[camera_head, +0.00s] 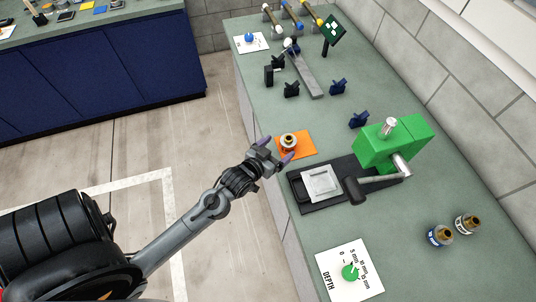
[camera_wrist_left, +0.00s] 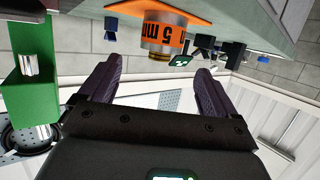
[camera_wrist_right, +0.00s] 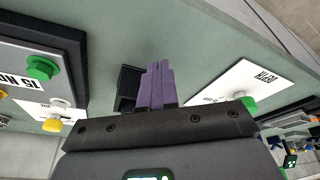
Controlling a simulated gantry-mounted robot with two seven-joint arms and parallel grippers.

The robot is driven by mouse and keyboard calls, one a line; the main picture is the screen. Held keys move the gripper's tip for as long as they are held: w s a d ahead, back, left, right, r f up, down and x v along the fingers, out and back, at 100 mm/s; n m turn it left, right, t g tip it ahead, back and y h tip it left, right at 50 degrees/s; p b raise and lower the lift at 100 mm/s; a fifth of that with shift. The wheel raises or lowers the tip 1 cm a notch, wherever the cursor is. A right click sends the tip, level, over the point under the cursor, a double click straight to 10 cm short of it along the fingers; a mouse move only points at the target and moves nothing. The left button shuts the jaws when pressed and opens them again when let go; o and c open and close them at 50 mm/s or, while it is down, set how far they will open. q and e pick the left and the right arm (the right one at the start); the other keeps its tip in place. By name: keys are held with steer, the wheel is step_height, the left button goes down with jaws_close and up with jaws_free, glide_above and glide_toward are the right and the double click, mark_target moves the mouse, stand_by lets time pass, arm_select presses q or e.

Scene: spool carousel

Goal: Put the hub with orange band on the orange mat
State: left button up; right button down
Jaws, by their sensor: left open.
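The hub with orange band (camera_head: 288,141) stands upright on the orange mat (camera_head: 300,152) near the bench's left edge. In the left wrist view the hub (camera_wrist_left: 165,36) shows a silver body, an orange band marked "5 m…" and a brass end, against the mat (camera_wrist_left: 184,15). My left gripper (camera_head: 277,149) is open and empty beside the mat. Its two purple fingers (camera_wrist_left: 155,75) point at the hub, which lies just beyond the tips and apart from them. My right gripper (camera_wrist_right: 155,80) has its fingers together with nothing visible between them; it is outside the head view.
A green press (camera_head: 385,150) on a black base stands right of the mat. Two other hubs, one blue-banded (camera_head: 440,235) and one white-banded (camera_head: 467,223), stand at the lower right. A DEPTH card (camera_head: 345,285) lies in front. Dark blue clips (camera_head: 338,88) stand farther back.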

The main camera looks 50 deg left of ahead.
steer(key=shift+r, duration=0.1)
arm_select(q)
steer(key=s+d+f+m+g+h, duration=0.1)
steer(key=s+d+g, duration=0.4)
steer(key=s, duration=0.5)
steer(key=s+d+f+m+g+h, duration=0.1)
steer(key=s+d+m+g, duration=0.2)
steer(key=s, duration=0.6)
steer(key=d+g, duration=0.2)
steer(key=d, duration=0.1)
steer(key=shift+s+d+g+h, duration=0.25)
steer(key=shift+s+g+h, duration=0.15)
steer(key=shift+r, duration=0.1)
step_height(320, 180, up, 24)
steer(key=p, duration=2.4)
arm_select(e)
step_height(320, 180, up, 24)
steer(key=shift+r, duration=0.2)
arm_select(q)
steer(key=shift+r, duration=0.1)
